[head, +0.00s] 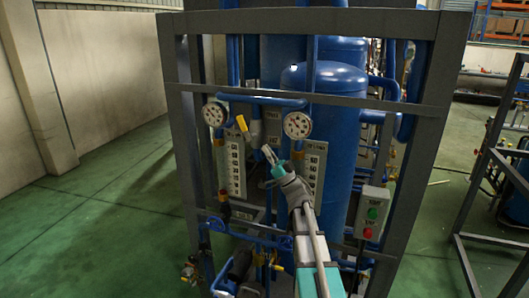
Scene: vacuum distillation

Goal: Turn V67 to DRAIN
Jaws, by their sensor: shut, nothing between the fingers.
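My gripper (268,154) is shut and empty, reaching up in front of the skid between the two gauges. A yellow valve handle (241,123) sits just above and left of the fingertips, tilted, with a visible gap to them. A grey-white fitting (255,133) is beside that handle. No V67 tag or DRAIN marking is legible, so I cannot tell which valve is V67. My wrist and arm hide part of the panel below the gripper.
A left gauge (213,115) and a right gauge (298,125) flank the gripper. A grey frame bar (350,101) crosses above. A blue tank (335,150) stands behind. A button box (371,212) is at right. Pipes and valves crowd below; green floor (100,215) is clear at left.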

